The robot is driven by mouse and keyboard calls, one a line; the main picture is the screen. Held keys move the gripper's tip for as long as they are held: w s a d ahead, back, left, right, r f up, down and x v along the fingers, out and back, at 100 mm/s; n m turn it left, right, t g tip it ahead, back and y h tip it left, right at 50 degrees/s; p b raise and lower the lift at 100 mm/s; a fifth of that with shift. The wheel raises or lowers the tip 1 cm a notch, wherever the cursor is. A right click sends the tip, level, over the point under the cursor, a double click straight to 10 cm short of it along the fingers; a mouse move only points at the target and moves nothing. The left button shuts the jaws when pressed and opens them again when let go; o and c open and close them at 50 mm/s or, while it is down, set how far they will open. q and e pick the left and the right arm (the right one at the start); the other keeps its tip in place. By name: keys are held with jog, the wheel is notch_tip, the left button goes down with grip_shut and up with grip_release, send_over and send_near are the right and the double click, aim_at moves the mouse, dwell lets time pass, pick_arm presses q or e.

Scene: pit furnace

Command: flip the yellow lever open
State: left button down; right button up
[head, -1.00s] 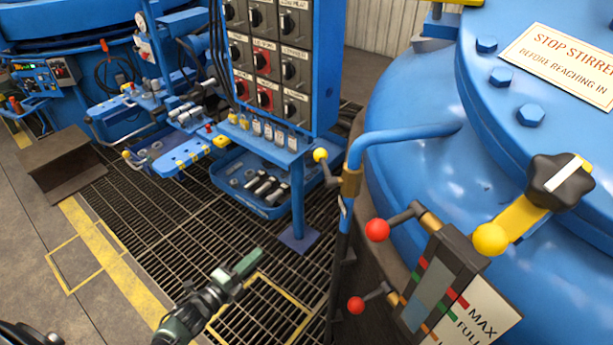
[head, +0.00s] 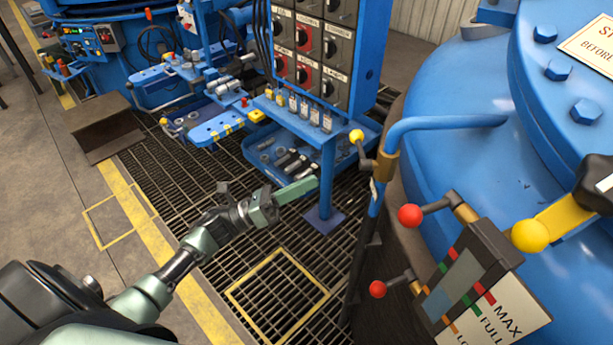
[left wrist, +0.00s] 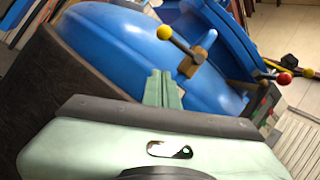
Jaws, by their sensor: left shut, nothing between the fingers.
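A small lever with a yellow ball knob (head: 357,137) sits on a brass valve body (head: 385,166) on the bent blue pipe. My left gripper (head: 312,183) is shut and empty, to the left of and below this knob in the head view, apart from it. In the left wrist view, the yellow knob (left wrist: 164,33) is straight above the shut fingers (left wrist: 162,78), with its brass body (left wrist: 208,40) to the right. A thicker yellow arm (head: 562,221) with a yellow ball stands farther right on the blue vessel. My right gripper is not in view.
Two red-knobbed levers (head: 410,215) stick out beside the level gauge (head: 470,280), right of the pipe. The switch panel (head: 320,45) on its blue post and a blue tray of parts (head: 250,150) stand behind my gripper. Open grating lies below it.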

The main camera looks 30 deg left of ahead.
aim_at(361, 150)
pick_arm(q)
jog(key=w+d+r+p, duration=0.4)
jog(key=w+d+r, duration=0.1)
jog(key=w, duration=0.1)
jog(key=shift+w+d+r, duration=0.15)
jog(key=shift+w+r, duration=0.2)
jog(key=shift+r, duration=0.05)
